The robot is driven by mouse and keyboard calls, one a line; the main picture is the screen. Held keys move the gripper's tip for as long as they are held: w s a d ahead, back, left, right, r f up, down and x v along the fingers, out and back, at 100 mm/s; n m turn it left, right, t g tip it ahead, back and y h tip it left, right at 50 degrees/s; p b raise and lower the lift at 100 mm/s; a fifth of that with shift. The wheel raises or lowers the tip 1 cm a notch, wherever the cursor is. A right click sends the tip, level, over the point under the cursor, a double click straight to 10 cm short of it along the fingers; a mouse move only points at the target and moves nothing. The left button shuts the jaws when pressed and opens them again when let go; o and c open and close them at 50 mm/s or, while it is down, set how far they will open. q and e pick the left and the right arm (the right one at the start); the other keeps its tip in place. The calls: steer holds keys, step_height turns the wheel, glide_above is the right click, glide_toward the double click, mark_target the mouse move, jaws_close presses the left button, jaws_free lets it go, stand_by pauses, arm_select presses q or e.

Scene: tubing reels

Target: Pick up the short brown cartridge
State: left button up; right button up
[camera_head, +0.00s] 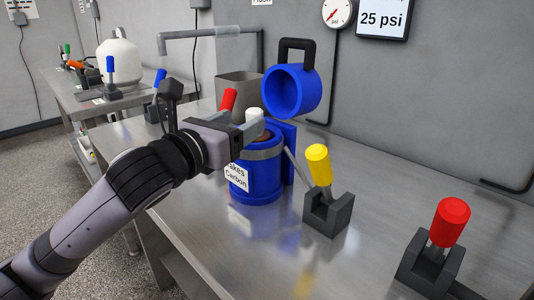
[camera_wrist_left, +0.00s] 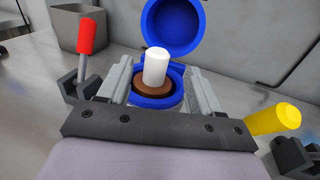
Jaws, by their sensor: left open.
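The short brown cartridge (camera_wrist_left: 153,91) sits inside the round blue housing (camera_head: 256,182), with a white knob (camera_wrist_left: 155,66) standing up from its top. In the head view only a sliver of brown (camera_head: 263,136) and the white knob (camera_head: 254,115) show; my gripper hides the rest. My left gripper (camera_head: 256,128) is open over the housing's mouth. In the left wrist view its two fingers (camera_wrist_left: 161,72) stand on either side of the white knob, apart from it. My right gripper is not in view.
The housing's blue lid (camera_head: 291,92) stands open behind, with a black handle. Yellow (camera_head: 318,165) and red (camera_head: 450,222) levers stand to the right on the metal table. Another red lever (camera_head: 228,99) and a grey bin (camera_head: 240,86) stand close behind my gripper.

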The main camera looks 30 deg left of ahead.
mark_target(250, 118)
arm_select(q)
steer(key=shift+w+f, duration=0.15)
steer(key=shift+w, duration=1.5)
steer(key=shift+w+f, duration=0.1)
steer(key=shift+w, duration=1.5)
jaws_close()
